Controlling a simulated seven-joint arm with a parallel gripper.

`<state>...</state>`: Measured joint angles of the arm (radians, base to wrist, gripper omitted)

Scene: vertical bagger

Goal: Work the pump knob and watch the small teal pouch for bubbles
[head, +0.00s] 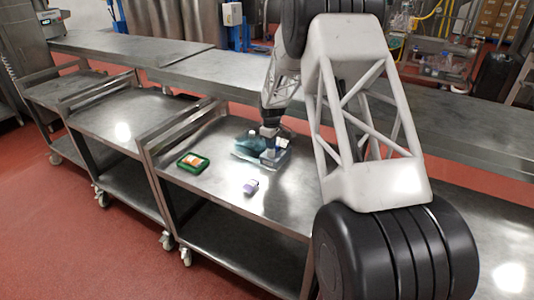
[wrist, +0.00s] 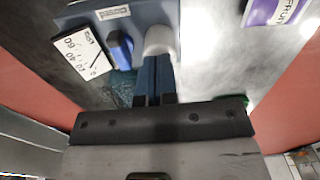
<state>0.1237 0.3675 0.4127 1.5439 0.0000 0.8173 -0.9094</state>
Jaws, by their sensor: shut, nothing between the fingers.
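A device with a clear tank (head: 275,160) stands on the steel cart under my gripper (head: 268,148). In the wrist view my gripper (wrist: 155,62) is shut and empty, with its fingertips at a round white knob (wrist: 160,39) on the device's blue-grey panel. I cannot tell whether they touch it. A dial gauge (wrist: 83,53) and a blue handle (wrist: 120,49) are left of the knob. A teal patch (wrist: 124,90) shows beside the fingers, and teal also shows in the head view (head: 251,137). The pouch's outline and any bubbles cannot be made out.
A green tray (head: 205,166) with an orange and white item lies left of the device. A small purple and white pack (head: 251,187) lies in front; it also shows in the wrist view (wrist: 277,11). The cart top (head: 205,135) is otherwise mostly clear, with a raised rail on its left.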

